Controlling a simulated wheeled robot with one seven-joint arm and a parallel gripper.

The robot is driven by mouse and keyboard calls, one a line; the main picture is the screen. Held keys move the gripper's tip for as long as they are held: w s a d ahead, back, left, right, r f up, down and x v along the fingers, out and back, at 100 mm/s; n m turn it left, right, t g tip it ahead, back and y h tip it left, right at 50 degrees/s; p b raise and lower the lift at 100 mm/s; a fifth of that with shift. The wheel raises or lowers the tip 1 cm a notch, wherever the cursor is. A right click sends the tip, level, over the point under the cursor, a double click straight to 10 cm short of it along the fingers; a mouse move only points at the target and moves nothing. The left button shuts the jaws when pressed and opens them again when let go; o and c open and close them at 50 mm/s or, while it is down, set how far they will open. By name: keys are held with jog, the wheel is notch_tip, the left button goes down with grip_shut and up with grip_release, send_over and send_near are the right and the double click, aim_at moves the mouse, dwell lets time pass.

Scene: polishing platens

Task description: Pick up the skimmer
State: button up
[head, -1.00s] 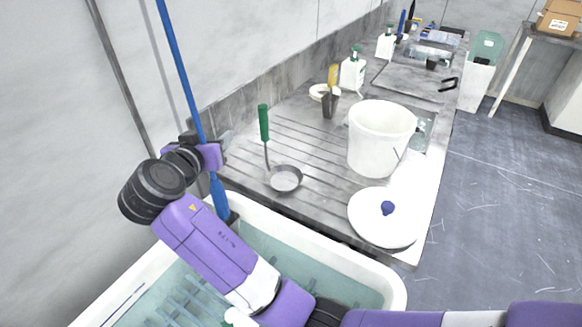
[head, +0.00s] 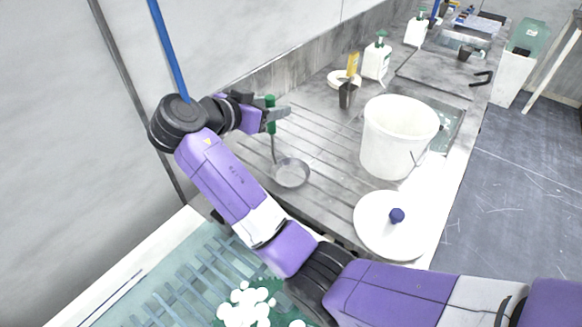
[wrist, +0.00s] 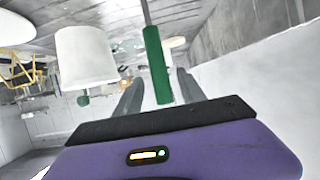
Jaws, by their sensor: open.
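The skimmer has a green handle and a round, shallow metal bowl (head: 291,173). The bowl rests on the grooved drainboard, and the handle stands up from it towards the wall. My gripper (head: 277,111) is at the upper part of this handle. In the wrist view, the skimmer's green handle (wrist: 156,62) shows between the two spread fingers of my gripper (wrist: 161,80), with a gap visible on each side. The fingers do not look closed on it. The bowl cannot be made out in the wrist view.
A white bucket (head: 388,150) and a white lid with a blue knob (head: 375,232) stand right of the skimmer on the drainboard (head: 325,140). A dark cup (head: 346,97) and soap bottle (head: 376,62) are behind. A teal-filled basin (head: 165,290) lies in front.

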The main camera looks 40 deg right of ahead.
jog(key=x, duration=0.3)
jog(key=shift+w+f, duration=0.15)
jog(key=shift+f, duration=0.05)
grip_shut()
jog(key=shift+r, duration=0.1)
dwell(1.2)
